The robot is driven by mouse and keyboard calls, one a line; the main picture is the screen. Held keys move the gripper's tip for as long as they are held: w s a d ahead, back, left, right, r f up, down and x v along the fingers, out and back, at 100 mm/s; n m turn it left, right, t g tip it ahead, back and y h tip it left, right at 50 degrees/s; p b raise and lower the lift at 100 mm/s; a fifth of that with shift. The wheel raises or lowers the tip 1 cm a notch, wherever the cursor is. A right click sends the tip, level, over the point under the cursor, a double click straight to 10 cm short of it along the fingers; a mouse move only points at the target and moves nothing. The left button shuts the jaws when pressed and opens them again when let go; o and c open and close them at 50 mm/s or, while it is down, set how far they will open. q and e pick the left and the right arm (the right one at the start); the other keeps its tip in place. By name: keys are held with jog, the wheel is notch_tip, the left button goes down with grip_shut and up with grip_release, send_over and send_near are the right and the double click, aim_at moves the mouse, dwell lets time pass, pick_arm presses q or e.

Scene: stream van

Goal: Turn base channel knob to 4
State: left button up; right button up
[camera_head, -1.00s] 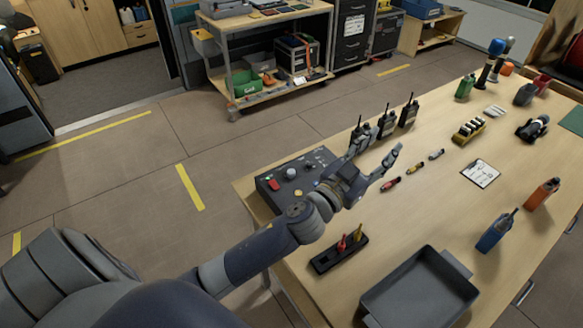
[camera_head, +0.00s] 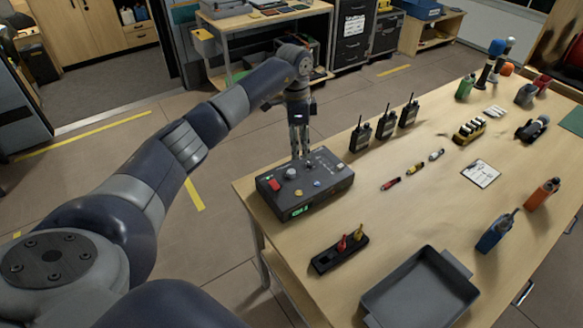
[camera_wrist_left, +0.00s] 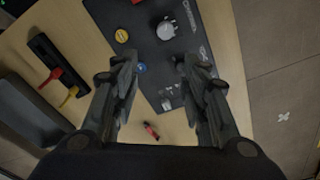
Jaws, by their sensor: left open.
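The dark base unit (camera_head: 330,186) sits at the near left corner of the table; its top also shows in the left wrist view (camera_wrist_left: 185,62). A round grey-white knob (camera_head: 291,173) stands on it, seen in the left wrist view (camera_wrist_left: 166,30) ahead of the fingertips. A green display (camera_head: 301,210) glows on its front; its figures are too small to read. My left gripper (camera_head: 300,156) points down over the unit's far side, behind the knob. In the left wrist view (camera_wrist_left: 155,66) its fingers are apart and empty. My right gripper is out of view.
A black holder (camera_head: 338,253) and grey tray (camera_head: 420,292) lie in front. Small cylinders (camera_head: 414,168) lie right.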

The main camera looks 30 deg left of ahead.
aim_at(292, 171)
pick_arm(q)
jog(key=shift+n+y, duration=0.3)
jog(key=shift+n, duration=0.1)
jog(key=f, duration=0.3)
jog(key=a+f+p, duration=0.1)
jog(key=f, duration=0.2)
jog(key=a+f+p, duration=0.1)
jog(key=f, duration=0.2)
jog(key=shift+s, duration=0.4)
jog(key=shift+f, duration=0.5)
grip_shut()
